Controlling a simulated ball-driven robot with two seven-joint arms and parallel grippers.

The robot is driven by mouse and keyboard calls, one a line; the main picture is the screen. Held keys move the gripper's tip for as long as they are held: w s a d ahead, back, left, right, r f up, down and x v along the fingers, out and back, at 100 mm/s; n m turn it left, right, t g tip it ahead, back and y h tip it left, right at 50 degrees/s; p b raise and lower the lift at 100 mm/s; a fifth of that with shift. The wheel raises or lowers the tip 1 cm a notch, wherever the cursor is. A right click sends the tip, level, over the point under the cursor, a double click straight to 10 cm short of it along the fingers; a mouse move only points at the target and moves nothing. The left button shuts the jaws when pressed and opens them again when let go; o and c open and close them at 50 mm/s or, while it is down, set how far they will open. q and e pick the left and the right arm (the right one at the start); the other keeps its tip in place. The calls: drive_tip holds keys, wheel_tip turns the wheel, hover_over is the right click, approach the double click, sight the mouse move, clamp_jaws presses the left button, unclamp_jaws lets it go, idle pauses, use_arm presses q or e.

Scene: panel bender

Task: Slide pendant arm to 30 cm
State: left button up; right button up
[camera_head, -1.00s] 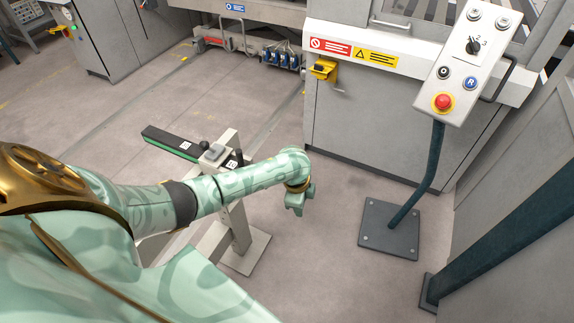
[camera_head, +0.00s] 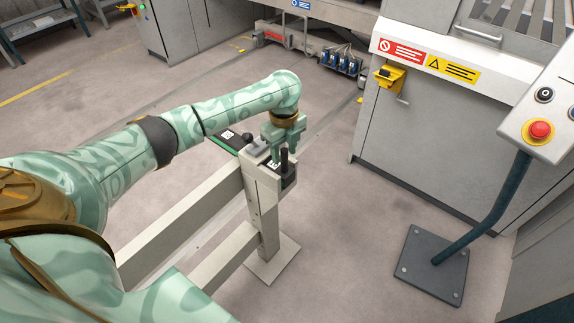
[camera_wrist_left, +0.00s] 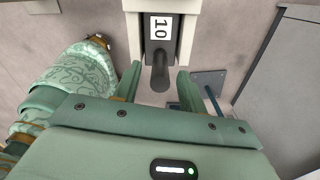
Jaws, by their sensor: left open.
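A beige stand (camera_head: 262,210) with horizontal beams stands in front of me in the head view. At its top is a dark end piece with an upright black handle (camera_head: 284,162). A dark bar with a green edge (camera_head: 229,139) reaches back from the stand, partly hidden by my left arm. My left gripper (camera_head: 282,146) is just above the handle, pointing down. In the left wrist view the black handle (camera_wrist_left: 160,72) lies between the open fingers (camera_wrist_left: 157,84), apart from both. A white label reading 10 (camera_wrist_left: 159,27) sits beyond it. My right gripper is out of view.
A control pendant (camera_head: 545,118) with a red button stands on a bent dark post with a square base (camera_head: 432,265) at the right. A grey machine cabinet (camera_head: 430,140) is behind. Floor between stand and pendant base is clear.

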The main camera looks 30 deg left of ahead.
sight(284, 160)
use_arm(q)
wheel_tip(284, 160, down, 4)
drive_tip(key=shift+b, duration=0.7)
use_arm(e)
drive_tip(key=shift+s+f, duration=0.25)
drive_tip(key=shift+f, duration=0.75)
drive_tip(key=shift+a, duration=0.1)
use_arm(q)
clamp_jaws()
drive_tip(key=shift+d+r, duration=0.15)
drive_tip(key=shift+d, duration=0.15)
drive_tip(key=s+d+p, duration=0.2)
drive_tip(key=d+p, duration=0.6)
drive_tip(key=d, duration=1.9)
drive_tip(key=shift+s, duration=0.15)
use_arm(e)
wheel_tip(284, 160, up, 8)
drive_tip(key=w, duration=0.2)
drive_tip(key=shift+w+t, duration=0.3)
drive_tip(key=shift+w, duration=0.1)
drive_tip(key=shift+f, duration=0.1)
